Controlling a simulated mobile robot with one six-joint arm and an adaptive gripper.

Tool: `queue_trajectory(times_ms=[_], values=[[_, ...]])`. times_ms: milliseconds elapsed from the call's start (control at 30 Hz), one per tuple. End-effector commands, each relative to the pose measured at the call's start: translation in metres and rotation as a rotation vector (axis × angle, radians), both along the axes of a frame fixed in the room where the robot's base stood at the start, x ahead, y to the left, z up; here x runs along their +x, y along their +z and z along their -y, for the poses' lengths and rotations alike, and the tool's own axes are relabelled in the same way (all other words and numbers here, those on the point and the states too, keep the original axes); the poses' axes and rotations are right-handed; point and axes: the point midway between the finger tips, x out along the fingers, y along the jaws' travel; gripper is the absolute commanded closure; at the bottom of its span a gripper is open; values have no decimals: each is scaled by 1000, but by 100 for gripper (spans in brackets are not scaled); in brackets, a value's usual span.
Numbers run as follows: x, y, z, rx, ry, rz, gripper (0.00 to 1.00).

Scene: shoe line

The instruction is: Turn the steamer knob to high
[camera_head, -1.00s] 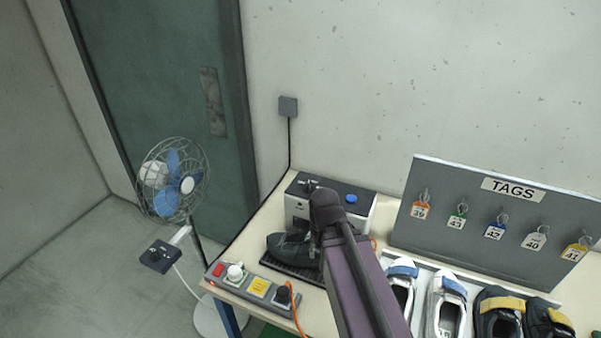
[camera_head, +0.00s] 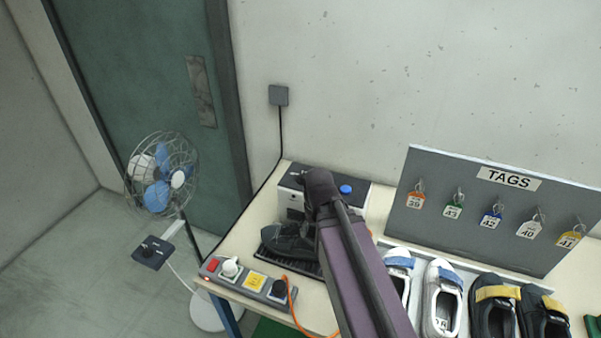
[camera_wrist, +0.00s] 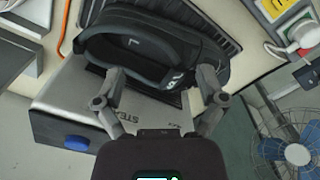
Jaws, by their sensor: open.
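The steamer is a pale box with a dark top and a blue button (camera_head: 346,189) at the back of the bench. Its body (camera_head: 292,197) is partly hidden by my arm in the head view. In the wrist view its pale face (camera_wrist: 75,95) with cut-off lettering shows below the black shoe (camera_wrist: 140,48). I cannot make out the steamer knob in either view now; my arm and gripper cover part of the top. My gripper (camera_wrist: 161,78) is open and empty, its fingers spread over the steamer's face. The head view does not show its fingertips.
The black shoe sits on a ribbed dark plate (camera_wrist: 205,18) in front of the steamer. A power strip (camera_head: 257,283) with plugs and an orange cable lies at the bench's front left edge. Several shoes and a tag board (camera_head: 480,235) stand right. A fan (camera_head: 160,175) stands left.

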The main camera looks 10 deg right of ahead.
Motion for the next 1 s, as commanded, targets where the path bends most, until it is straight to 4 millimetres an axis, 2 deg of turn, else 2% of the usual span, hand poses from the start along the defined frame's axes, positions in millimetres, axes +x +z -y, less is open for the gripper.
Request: queue_trajectory(times_ms=[33,267,700,900,1000], values=[[9,9,5,0,22,0,9],[52,47,5,0,241,0,9],[161,134,5,0,841,0,9],[197,161,5,0,1058,0,9],[207,168,5,0,1125,0,9]])
